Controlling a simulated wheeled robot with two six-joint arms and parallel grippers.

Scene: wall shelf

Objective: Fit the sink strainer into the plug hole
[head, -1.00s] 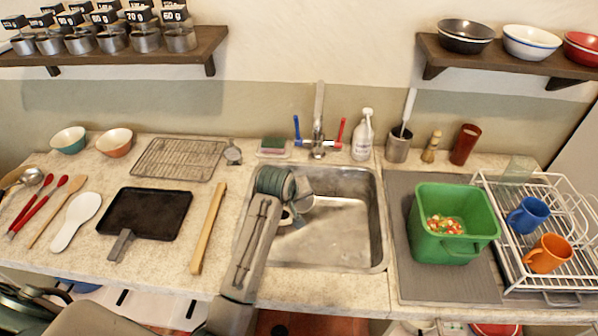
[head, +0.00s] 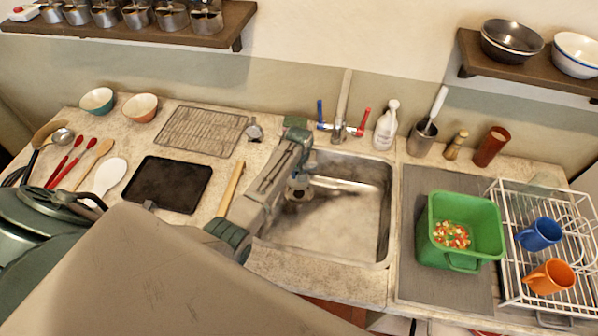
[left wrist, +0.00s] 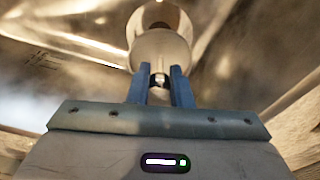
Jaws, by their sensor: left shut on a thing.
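In the left wrist view the two fingers (left wrist: 161,84) are shut on the small knob of the sink strainer (left wrist: 160,50), a pale round disc beyond the fingertips. A round, brownish ring shape (left wrist: 172,14) shows just past the disc; it may be the plug hole, but the strainer covers much of it. I cannot tell whether they touch. In the head view the arm hides the plug hole. My right gripper is not in view.
The tap (head: 341,110) stands behind the sink. A green tub (head: 470,207) with colourful bits and a white dish rack (head: 510,265) stand at the right. A wooden stick (head: 231,187) and a black tray (head: 168,184) lie left of the sink. The basin's right part is clear.

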